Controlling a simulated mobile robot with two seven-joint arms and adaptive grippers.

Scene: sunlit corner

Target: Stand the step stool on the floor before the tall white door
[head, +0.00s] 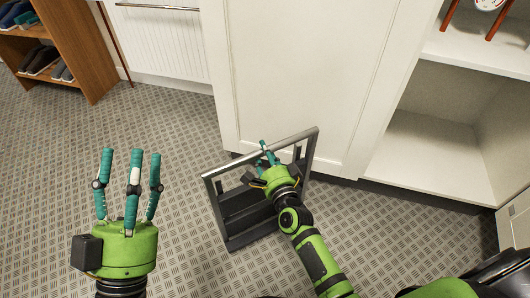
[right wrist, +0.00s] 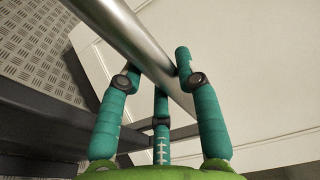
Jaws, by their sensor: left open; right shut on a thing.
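The step stool (head: 248,222) is dark with a grey metal top rail, and it is upright close before the tall white door (head: 297,75). My right gripper (head: 266,155) is shut on the stool's top rail. In the right wrist view the teal fingers (right wrist: 160,85) close around the silver rail (right wrist: 125,35). The hand and forearm hide part of the stool's right side. I cannot tell whether all its feet touch the floor. My left gripper (head: 132,160) is open and empty, above the floor to the left of the stool.
A brown wooden shoe rack (head: 85,50) stands at the far left. A white ribbed panel (head: 165,45) with a rail above it is left of the door. An open white shelf unit (head: 440,130) stands to the right. The patterned floor (head: 50,170) at left is clear.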

